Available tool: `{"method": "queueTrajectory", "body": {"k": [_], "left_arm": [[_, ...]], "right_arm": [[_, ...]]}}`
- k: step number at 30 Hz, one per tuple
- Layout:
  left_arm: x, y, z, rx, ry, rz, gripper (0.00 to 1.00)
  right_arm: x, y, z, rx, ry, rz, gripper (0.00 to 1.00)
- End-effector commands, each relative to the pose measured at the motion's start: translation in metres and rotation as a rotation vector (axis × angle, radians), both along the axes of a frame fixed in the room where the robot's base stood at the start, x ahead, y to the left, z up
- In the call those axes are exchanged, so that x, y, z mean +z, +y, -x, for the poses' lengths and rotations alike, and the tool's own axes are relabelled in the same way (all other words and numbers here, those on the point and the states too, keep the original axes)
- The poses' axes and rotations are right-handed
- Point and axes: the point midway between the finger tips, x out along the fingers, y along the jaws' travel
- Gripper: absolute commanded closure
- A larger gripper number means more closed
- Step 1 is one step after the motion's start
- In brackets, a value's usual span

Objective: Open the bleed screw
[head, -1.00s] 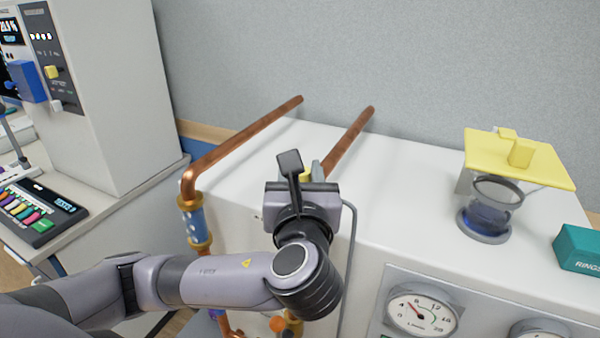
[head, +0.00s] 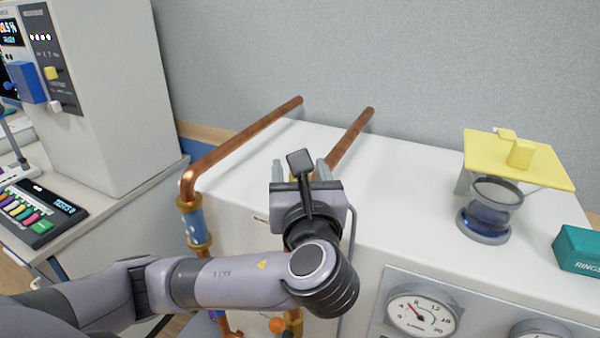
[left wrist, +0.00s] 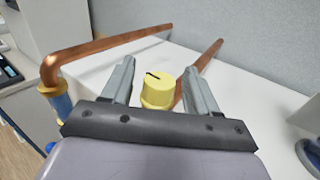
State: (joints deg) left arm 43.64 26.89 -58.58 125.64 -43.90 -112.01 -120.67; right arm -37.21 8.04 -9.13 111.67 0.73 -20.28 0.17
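A yellow knob (left wrist: 158,90) with a dark mark on its flat top stands upright by the copper pipes in the left wrist view. I take it to be the bleed screw. My left gripper (left wrist: 160,68) is open, with one grey finger on each side of the knob. A gap shows on both sides, and nothing is held. In the head view my left gripper (head: 300,166) is over the left end of the white cabinet, and its own body mostly hides the knob. My right gripper is not in view.
Copper pipes (head: 236,138) run across the white cabinet top (head: 410,175) on both sides of my left gripper. A yellow plate (head: 490,160) above a glass vessel (head: 490,215), a teal box (head: 580,250) and a gauge (head: 420,312) are to the right.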

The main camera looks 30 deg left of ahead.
Motion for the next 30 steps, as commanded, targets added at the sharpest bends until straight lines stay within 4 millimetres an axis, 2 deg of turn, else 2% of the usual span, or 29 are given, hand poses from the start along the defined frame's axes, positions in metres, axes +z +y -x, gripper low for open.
{"method": "queueTrajectory", "body": {"k": [5, 21, 30], "left_arm": [[-0.001, -0.003, 0.003, -0.003, 0.002, 0.000, 0.41], [-0.001, -0.039, 0.054, -0.003, 0.002, 0.003, 0.41], [0.000, -0.041, 0.058, 0.000, 0.000, 0.000, 0.41]], "right_arm": [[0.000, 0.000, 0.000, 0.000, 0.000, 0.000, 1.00], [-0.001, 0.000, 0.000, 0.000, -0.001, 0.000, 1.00], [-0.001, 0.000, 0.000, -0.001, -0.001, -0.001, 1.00]]}}
